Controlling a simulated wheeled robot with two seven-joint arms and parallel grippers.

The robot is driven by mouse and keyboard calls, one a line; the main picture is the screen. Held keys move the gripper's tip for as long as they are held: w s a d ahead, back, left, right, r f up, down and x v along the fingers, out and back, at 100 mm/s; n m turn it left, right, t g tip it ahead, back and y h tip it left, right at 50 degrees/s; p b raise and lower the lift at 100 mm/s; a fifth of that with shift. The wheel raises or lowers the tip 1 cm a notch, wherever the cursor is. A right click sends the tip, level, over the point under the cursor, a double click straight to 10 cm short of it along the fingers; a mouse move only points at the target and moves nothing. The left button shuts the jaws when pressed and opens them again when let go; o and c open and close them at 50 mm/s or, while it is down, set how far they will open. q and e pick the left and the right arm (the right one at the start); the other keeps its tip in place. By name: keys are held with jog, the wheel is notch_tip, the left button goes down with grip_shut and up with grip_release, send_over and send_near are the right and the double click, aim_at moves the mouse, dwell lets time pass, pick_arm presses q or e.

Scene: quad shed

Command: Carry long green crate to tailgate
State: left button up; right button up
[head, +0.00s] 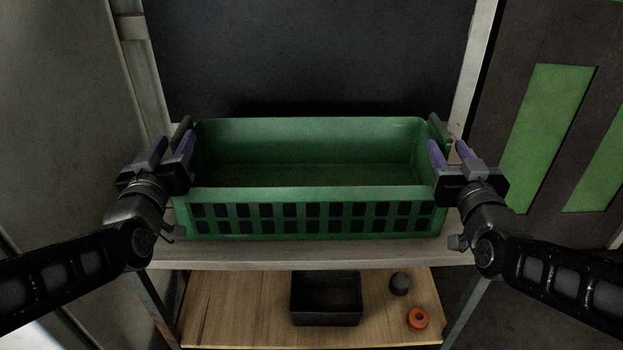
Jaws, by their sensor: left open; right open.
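The long green crate (310,194) stands upright on a grey shelf (300,255), its long slotted side facing me. It looks empty inside. My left gripper (172,146) is open at the crate's left end, its purple fingers close to the end wall. My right gripper (450,150) is open at the right end, its fingers close to that end wall. I cannot tell whether the fingers touch the crate or straddle its end walls. The tailgate cannot be made out in this view.
A lower wooden shelf (240,305) holds a small dark bin (326,318), a dark round object (399,284) and an orange ring-shaped object (418,318). Pale posts flank the crate. A dark panel (310,60) stands behind it. Green-and-dark panels (545,130) are at the right.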

aim_at(182, 125)
pick_arm(q)
jog(key=w, duration=0.6)
pick_arm(e)
jog(key=w, duration=0.6)
pick_arm(q)
jog(key=shift+c, duration=0.5)
pick_arm(e)
jog(key=shift+c, duration=0.5)
pick_arm(q)
grip_shut()
pick_arm(e)
grip_shut()
pick_arm(q)
jog(key=shift+a, duration=0.1)
jog(key=shift+r, duration=0.1)
pick_arm(e)
jog(key=shift+r, duration=0.1)
